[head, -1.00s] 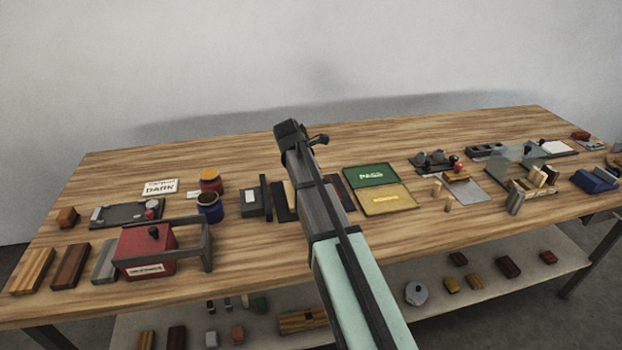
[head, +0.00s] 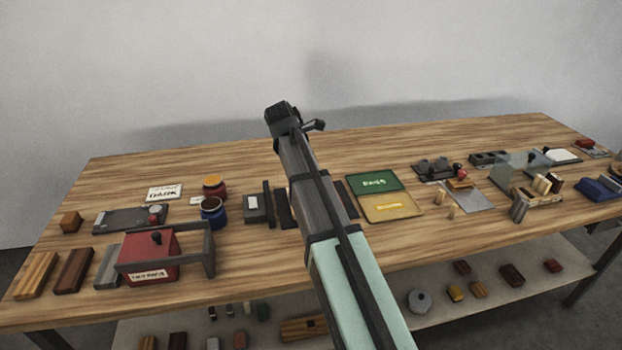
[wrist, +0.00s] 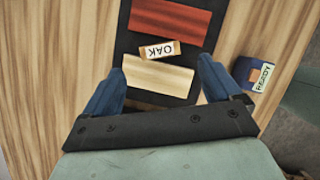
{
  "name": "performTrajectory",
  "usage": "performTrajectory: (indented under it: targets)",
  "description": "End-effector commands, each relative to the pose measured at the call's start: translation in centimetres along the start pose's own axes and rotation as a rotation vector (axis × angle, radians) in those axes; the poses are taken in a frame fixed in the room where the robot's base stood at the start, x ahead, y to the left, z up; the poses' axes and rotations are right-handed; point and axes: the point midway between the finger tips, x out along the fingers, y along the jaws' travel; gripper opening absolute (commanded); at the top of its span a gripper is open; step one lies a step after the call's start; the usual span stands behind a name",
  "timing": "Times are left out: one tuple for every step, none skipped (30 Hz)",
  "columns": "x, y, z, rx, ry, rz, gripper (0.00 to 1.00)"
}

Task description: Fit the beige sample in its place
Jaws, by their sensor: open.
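In the wrist view, a pale beige wood block (wrist: 155,76) lies on a dark board (wrist: 188,45). A small tag reading OAK (wrist: 159,49), upside down in this view, lies just above it, and a reddish-brown block (wrist: 170,20) is above the tag. My gripper (wrist: 160,66) is open, with one blue finger off each end of the beige block. No contact shows; their height above the board is hard to tell. I cannot tell whether the block sits in a recess. In the head view, my arm hides the gripper and the beige block.
In the head view, a green and yellow panel (head: 378,212) lies right of my arm. Dark and blue jars (head: 212,209) and a red box (head: 148,256) with a grey frame stand left.

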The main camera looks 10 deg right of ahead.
Motion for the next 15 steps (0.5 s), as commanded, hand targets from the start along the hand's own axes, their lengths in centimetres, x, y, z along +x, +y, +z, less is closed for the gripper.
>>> performTrajectory:
  targets:
    - [-0.9,0.1,0.0,0.0,-0.001,0.002,0.91]
    - [-1.3,0.1,0.0,0.0,0.0,0.001,0.91]
    - [-1.8,0.1,0.0,0.0,0.0,0.001,0.91]
    - [-2.2,0.1,0.0,0.0,0.0,0.001,0.91]
    - [-2.5,0.1,0.0,0.0,0.0,0.001,0.91]
    - [-2.9,0.1,0.1,0.0,0.0,0.001,0.91]
    - [-3.2,0.0,0.1,0.0,0.0,0.0,0.91]
    - [-3.4,0.0,0.1,0.0,0.0,0.0,0.91]
    - [-3.6,0.0,0.0,0.0,0.0,-0.001,0.91]
    - [-3.7,0.0,0.0,0.0,0.0,-0.001,0.88]
    - [-3.8,0.0,0.0,0.0,0.0,-0.001,0.85]
    - [-4.0,0.0,0.0,0.0,0.0,-0.001,0.82]
    - [-4.0,0.0,0.0,0.0,0.0,-0.001,0.79]
    - [-4.0,0.0,0.0,0.0,0.0,-0.001,0.76]
    - [-4.1,0.0,0.0,0.0,0.0,-0.001,0.72]
